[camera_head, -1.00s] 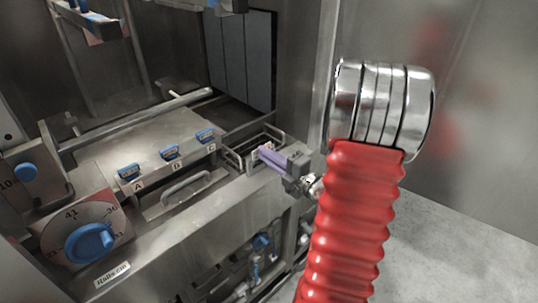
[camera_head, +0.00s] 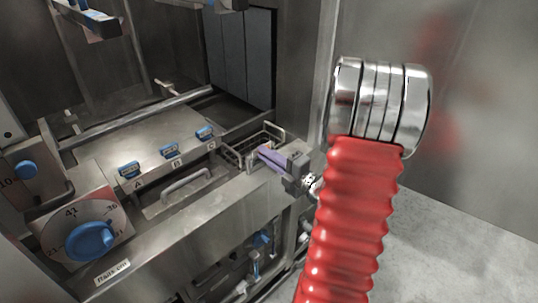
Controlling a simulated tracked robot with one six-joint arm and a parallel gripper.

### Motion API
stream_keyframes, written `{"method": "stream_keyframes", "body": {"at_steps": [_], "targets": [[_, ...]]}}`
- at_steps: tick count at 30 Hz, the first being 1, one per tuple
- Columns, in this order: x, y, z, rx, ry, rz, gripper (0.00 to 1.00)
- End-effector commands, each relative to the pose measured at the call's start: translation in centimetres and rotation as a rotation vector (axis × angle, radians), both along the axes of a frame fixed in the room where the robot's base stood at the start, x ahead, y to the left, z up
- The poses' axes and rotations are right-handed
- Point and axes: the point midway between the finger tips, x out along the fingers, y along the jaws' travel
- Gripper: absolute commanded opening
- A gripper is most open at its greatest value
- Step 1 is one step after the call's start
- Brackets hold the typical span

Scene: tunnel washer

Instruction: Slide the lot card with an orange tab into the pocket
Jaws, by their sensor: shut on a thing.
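My gripper (camera_head: 263,153) is at the centre right, its purple fingers pointing left beside a small wire-framed holder (camera_head: 240,158) on the machine's front ledge. The fingers look closed together. What they grip is too small or hidden to make out, and I cannot see an orange tab on it. I cannot tell for sure whether the wire-framed holder is the pocket.
A blue dial (camera_head: 91,241) is at lower left. Pipes with blue valves (camera_head: 260,241) sit below.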

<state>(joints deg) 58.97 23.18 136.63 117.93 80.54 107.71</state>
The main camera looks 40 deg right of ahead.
Motion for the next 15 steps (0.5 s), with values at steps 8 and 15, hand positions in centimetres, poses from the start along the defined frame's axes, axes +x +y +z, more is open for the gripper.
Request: {"method": "stream_keyframes", "body": {"at_steps": [8, 15], "targets": [[0.01, 0.01, 0.02, 0.000, 0.000, 0.000, 0.00], [0.00, 0.02, -0.01, 0.000, 0.001, 0.000, 0.26]]}}
